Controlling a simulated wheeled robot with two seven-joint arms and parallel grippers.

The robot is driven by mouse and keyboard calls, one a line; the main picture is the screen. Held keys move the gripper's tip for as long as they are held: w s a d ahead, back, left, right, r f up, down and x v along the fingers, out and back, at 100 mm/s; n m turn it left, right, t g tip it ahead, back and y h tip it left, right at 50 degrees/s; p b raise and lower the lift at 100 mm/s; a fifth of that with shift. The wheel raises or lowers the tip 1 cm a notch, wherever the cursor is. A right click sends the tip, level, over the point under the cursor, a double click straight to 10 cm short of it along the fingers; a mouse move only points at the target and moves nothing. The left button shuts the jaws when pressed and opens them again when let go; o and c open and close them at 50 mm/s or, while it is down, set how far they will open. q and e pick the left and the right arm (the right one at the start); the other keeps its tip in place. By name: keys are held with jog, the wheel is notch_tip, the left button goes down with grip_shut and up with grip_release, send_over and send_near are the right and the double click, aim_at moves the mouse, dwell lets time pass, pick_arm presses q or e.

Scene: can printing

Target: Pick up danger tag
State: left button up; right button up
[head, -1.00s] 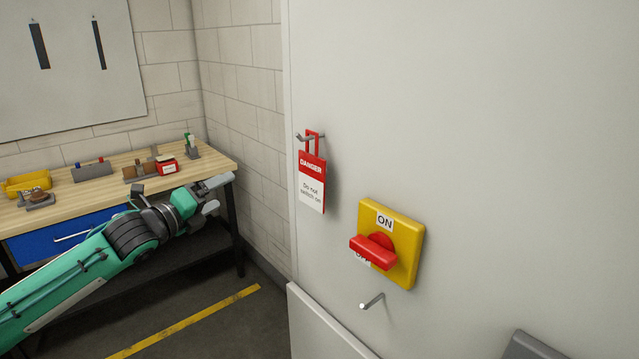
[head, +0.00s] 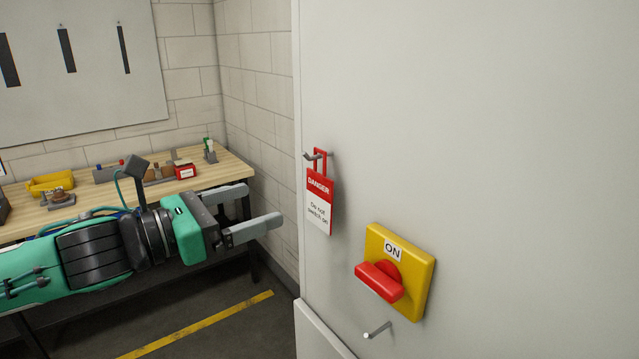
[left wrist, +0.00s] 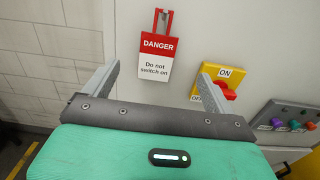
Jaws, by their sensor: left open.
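The danger tag (head: 320,201) is a red and white card reading "DANGER Do not switch on". It hangs by its red loop from a metal hook (head: 316,156) on the grey cabinet panel. In the left wrist view the tag (left wrist: 156,57) shows beyond and between the open fingers, apart from them. My left gripper (head: 262,212) is open and empty, to the left of the tag in the head view, its fingers pointing right. My right gripper is not in view.
A yellow switch plate with a red handle (head: 380,282) marked ON is on the panel, right of and below the tag. A bare metal peg (head: 377,330) sticks out below it. A wooden workbench (head: 110,196) with small items stands behind my left arm.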

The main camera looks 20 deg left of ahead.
pick_arm(q)
jog(key=p, duration=0.3)
send_near(318, 183)
jog(key=shift+x, duration=1.7)
jog(key=shift+w+d+r+p, duration=0.15)
jog(key=shift+w+d+p, duration=0.3)
jog(key=shift+p, duration=0.2)
jog(key=p+x, duration=0.1)
jog(key=x, duration=0.1)
jog(key=shift+w+d+p, duration=0.2)
jog(key=shift+w+p, duration=0.1)
jog(key=shift+w, duration=0.05)
jog(key=shift+w+d, duration=0.35)
jog(key=shift+w, duration=0.1)
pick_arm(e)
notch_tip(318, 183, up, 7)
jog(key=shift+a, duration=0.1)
pick_arm(q)
jog(key=c, duration=1.1)
jog(key=shift+o, duration=0.2)
